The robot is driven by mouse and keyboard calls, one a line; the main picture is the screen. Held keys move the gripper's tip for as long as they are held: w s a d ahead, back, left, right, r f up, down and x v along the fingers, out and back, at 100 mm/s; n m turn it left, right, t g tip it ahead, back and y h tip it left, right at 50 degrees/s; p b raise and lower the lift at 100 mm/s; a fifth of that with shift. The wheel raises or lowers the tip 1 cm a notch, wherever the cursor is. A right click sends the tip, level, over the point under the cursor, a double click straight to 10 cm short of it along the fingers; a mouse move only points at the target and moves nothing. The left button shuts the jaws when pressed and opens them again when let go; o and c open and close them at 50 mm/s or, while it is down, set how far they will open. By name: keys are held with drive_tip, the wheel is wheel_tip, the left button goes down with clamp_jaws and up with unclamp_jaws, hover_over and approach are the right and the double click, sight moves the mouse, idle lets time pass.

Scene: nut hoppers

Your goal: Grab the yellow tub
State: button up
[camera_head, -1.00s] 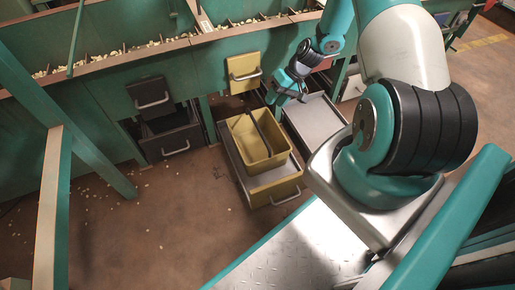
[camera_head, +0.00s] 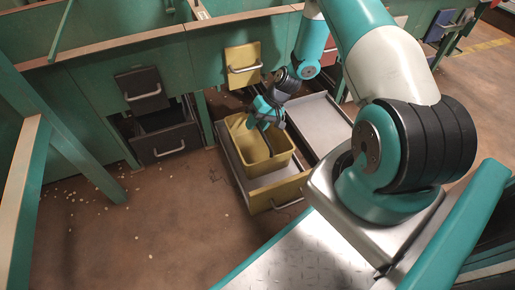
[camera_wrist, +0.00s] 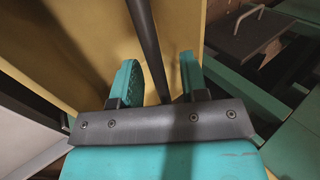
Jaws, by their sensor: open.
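The yellow tub (camera_head: 282,151) stands in a pulled-out drawer with a yellow front (camera_head: 278,193). A dark handle bar (camera_wrist: 143,35) runs across the tub, and the tub's yellow wall (camera_wrist: 85,30) fills much of the wrist view. My gripper (camera_head: 266,124) is over the tub's far part in the head view. In the wrist view my gripper's two teal fingers (camera_wrist: 160,78) are apart, with the dark bar running between them. I cannot tell whether either finger touches the bar. The tub's floor is partly hidden by my gripper.
A grey open drawer (camera_head: 318,122) lies right of the yellow one. A dark drawer (camera_head: 166,146) and a dark flap with a handle (camera_head: 143,90) are at the left. A yellow flap (camera_head: 243,62) is on the green hopper wall behind. Pale bits lie on the floor at left.

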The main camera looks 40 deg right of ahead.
drive_tip(key=shift+r, duration=0.1)
clamp_jaws()
